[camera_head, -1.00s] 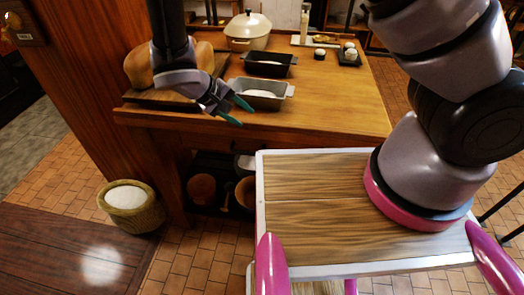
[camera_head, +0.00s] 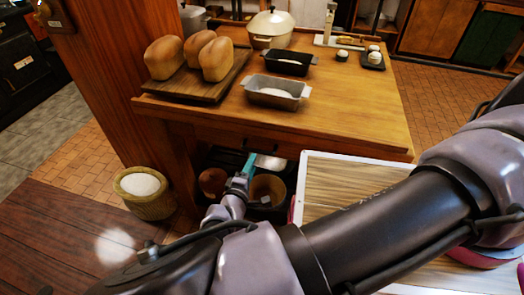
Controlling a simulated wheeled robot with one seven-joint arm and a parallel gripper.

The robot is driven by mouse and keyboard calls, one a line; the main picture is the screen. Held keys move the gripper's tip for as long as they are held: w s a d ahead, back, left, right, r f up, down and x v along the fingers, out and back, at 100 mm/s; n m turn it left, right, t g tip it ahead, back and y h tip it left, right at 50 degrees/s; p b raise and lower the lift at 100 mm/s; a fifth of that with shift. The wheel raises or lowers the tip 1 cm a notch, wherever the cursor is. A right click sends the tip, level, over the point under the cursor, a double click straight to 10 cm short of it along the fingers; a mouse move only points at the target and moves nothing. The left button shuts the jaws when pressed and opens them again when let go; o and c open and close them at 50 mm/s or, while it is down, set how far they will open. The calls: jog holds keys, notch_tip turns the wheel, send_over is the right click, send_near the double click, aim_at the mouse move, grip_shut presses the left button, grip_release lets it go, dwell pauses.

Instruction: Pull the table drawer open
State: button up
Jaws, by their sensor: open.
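The wooden table (camera_head: 350,112) stands in the middle of the view. Its drawer front (camera_head: 225,134) is a dark wooden strip under the tabletop's near edge, and it looks closed. A small dark handle (camera_head: 262,146) shows faintly on it, in shadow. My gripper (camera_head: 249,162), with teal fingertips, points up toward the drawer just below the handle. It is open, with nothing seen between the fingers. I cannot tell whether the fingertips touch the handle or the drawer front.
Bread loaves lie on a board (camera_head: 190,84) on the table, beside a grey loaf tin (camera_head: 277,92), a black tin (camera_head: 279,61) and a lidded pot (camera_head: 270,29). Pots stand on the shelf below. A basket (camera_head: 145,193) sits on the floor at left.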

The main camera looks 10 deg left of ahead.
aim_at(259, 151)
jog(key=x, duration=0.9)
grip_shut()
dwell(1.2)
